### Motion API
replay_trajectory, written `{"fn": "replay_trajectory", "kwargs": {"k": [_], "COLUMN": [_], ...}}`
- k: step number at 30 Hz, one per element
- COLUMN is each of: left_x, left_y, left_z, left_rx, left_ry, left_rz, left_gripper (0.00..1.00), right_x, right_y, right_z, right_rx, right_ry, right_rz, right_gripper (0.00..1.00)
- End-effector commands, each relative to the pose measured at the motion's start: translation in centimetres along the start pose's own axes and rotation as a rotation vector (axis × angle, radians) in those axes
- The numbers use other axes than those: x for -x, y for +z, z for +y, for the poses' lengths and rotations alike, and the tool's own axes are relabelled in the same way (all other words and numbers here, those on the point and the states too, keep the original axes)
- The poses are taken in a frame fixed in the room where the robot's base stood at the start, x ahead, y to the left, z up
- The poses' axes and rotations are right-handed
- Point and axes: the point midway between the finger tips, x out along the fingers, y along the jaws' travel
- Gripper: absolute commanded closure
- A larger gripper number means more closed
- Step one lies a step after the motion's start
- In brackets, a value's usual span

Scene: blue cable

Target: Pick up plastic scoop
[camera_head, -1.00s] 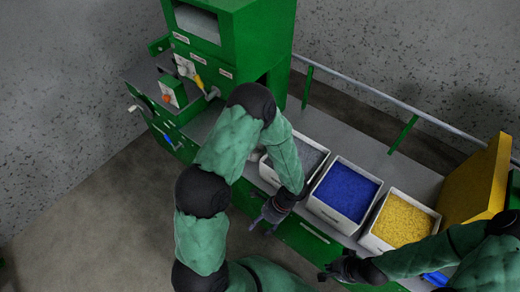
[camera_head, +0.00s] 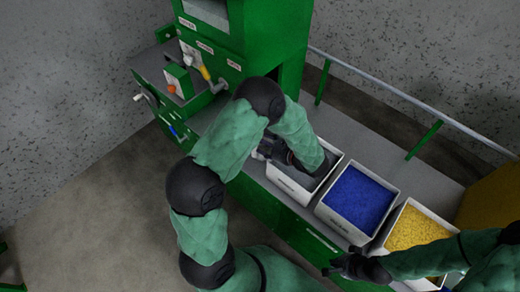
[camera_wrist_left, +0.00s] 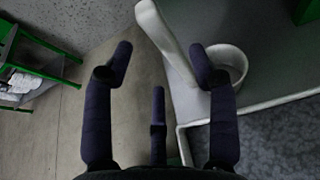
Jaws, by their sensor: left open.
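The plastic scoop (camera_wrist_left: 228,64) is white, with a round cup and a long handle (camera_wrist_left: 165,40), in the left wrist view. It lies on the grey bench top beside the bin of grey granules. My left gripper is open around the handle's line, with the handle showing between its fingers (camera_wrist_left: 160,55); I cannot tell whether they touch it. One finger partly covers the cup.
The grey-granule bin (camera_head: 287,185) is mostly under my left forearm. A blue-granule bin (camera_head: 335,220) and a yellow-granule bin (camera_head: 384,233) stand to its right. A green machine (camera_head: 262,50) rises behind left. A rail (camera_head: 400,113) runs along the back of the bench.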

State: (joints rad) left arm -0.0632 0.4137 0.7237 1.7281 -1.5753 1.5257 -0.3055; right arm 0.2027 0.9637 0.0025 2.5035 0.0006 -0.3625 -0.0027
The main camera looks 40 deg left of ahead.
Motion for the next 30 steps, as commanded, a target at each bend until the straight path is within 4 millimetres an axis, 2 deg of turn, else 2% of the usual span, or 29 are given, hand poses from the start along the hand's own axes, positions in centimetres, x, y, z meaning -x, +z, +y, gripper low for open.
{"fn": "replay_trajectory", "kwargs": {"k": [5,14,23,24,30], "left_x": [-1.1,-5.1,-5.6,-5.6,-5.5], "left_y": [0.0,0.2,0.4,0.4,0.3], "left_z": [-0.1,-0.4,-0.5,-0.5,-0.5], "left_rx": [0.001,0.0,0.0,0.0,0.0], "left_ry": [0.002,0.003,0.0,0.0,0.0], "left_rz": [0.001,0.001,0.002,0.002,0.002], "left_gripper": [0.42,0.42,0.42,0.45,1.0], "right_x": [-0.5,-1.9,-2.0,-2.0,-2.0], "right_y": [0.0,-0.1,-0.1,-0.1,-0.1], "right_z": [0.2,0.7,0.7,0.7,0.7], "right_rx": [0.0,0.0,0.0,0.0,0.0], "right_ry": [0.0,0.0,0.0,0.0,0.0], "right_rz": [0.0,0.0,0.0,0.0,0.0], "right_gripper": [1.0,1.0,1.0,1.0,1.0]}}
